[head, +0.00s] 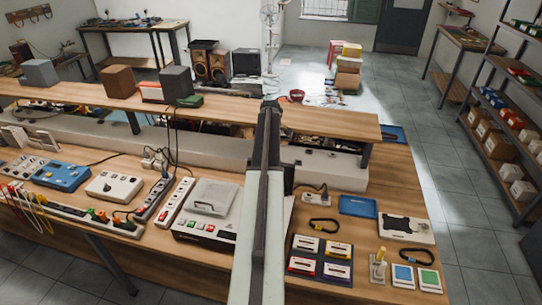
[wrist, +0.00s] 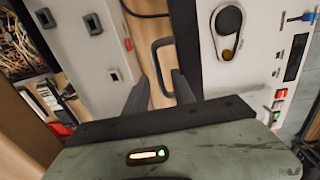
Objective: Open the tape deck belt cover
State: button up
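A dark rounded loop (wrist: 160,62) shows beyond the fingertips; contact cannot be told. A pale panel (wrist: 232,62) with a black oval part stands right of the fingers. In the head view my arm hides the gripper's fingers.
Several cassettes (head: 302,265) lie on a dark mat right of my arm. Black loops (head: 323,226), a blue tray (head: 358,206) and a pale device (head: 405,229) lie nearby. A raised wooden shelf (head: 330,121) crosses behind. Power strips (head: 175,201) flank the deck's left.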

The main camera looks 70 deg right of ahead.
jog(key=r+p, duration=0.3)
jog(key=r, duration=0.1)
jog(key=r+p, duration=0.3)
jog(key=p, duration=0.1)
jog(key=shift+a+r, duration=0.2)
jog(key=shift+r, duration=0.2)
jog(key=shift+f, duration=0.15)
